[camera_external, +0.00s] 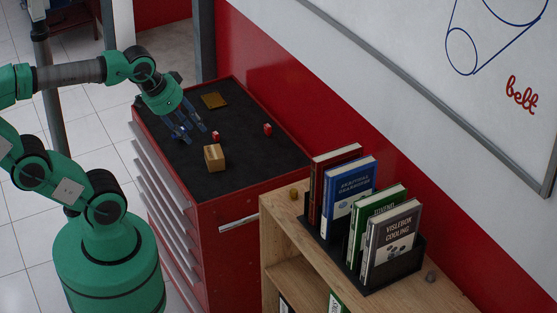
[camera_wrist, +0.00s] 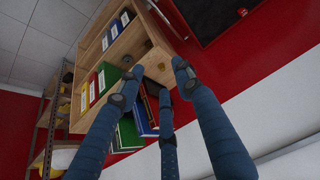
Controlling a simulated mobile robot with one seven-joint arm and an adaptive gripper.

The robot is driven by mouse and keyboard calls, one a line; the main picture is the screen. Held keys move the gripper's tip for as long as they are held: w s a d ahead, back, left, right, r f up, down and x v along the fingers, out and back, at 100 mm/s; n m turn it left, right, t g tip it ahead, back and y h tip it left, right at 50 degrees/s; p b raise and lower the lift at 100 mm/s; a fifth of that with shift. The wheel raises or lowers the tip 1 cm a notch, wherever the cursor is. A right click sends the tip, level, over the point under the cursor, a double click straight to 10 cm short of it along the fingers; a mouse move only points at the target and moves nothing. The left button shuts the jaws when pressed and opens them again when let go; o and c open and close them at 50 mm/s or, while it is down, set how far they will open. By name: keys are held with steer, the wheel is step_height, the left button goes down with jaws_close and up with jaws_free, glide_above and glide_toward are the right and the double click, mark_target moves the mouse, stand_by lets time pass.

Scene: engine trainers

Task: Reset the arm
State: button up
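My gripper (camera_external: 190,130) is at the end of my green arm, over the left part of the red tool cabinet's black top (camera_external: 255,165). A tan box (camera_external: 214,158) sits just to the right of and below the fingers. A small red block (camera_external: 215,135) is close beside the fingertips; whether they touch is unclear.
A second red block (camera_external: 267,129) and a flat brown piece (camera_external: 213,100) lie on the cabinet top. A wooden shelf (camera_external: 283,235) carries several upright books (camera_external: 350,195). The shelf also shows tilted in the wrist view (camera_wrist: 160,60). A red wall (camera_external: 260,60) runs behind.

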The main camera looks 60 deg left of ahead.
step_height(320, 180, down, 5)
steer(key=b, duration=0.3)
steer(key=shift+r+b, duration=0.15)
steer(key=shift+b, duration=0.15)
